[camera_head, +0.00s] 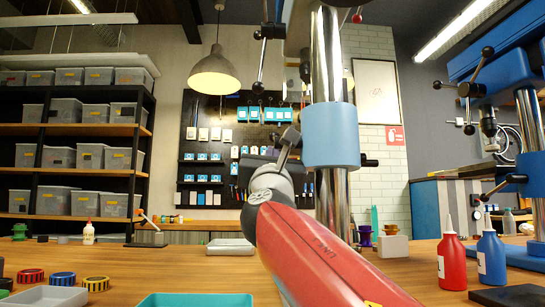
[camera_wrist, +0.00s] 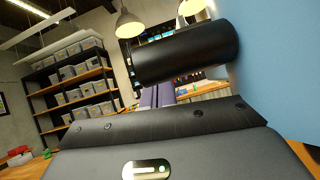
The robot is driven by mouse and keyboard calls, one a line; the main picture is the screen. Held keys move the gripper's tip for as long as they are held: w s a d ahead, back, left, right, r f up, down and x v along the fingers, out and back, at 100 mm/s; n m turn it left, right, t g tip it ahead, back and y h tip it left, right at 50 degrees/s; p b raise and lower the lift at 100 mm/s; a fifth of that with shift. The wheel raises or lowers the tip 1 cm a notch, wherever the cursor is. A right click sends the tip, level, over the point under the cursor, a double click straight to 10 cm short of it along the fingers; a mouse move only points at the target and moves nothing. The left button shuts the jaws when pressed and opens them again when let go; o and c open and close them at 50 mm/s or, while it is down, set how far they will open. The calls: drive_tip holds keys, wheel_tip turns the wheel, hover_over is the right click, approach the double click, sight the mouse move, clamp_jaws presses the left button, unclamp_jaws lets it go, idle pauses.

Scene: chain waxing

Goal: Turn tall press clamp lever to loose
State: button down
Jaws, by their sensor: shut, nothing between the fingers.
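The tall press has a shiny steel column (camera_head: 329,55) with a light blue clamp collar (camera_head: 331,135) around it. The collar also fills the right of the wrist view (camera_wrist: 280,70). A short black handle (camera_head: 369,162) sticks out right of the collar in the head view. A thick black cylinder (camera_wrist: 187,52), seemingly a lever grip, sticks out left from the collar in the wrist view. My gripper (camera_head: 287,145) is shut and empty, just left of the collar. Contact with the lever cannot be told. My red arm hides the press's lower part.
A blue press (camera_head: 505,75) with black-knobbed handles stands at the right. Red (camera_head: 451,262) and blue (camera_head: 491,260) bottles stand on the wooden table (camera_head: 130,270) before it. A teal tray (camera_head: 195,300) and several coloured rings lie at the front left. Bin shelves (camera_head: 78,130) stand behind.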

drive_tip(key=shift+s+a+f+m+h, duration=0.6)
drive_tip(key=shift+s+f, duration=1.65)
drive_tip(key=shift+s, duration=1.95)
drive_tip(key=p+x, duration=0.3)
drive_tip(key=x, duration=0.6)
drive_tip(key=shift+w+p, duration=0.4)
drive_tip(key=shift+w, duration=0.1)
drive_tip(key=shift+d, duration=0.1)
drive_tip(key=shift+r, duration=0.45)
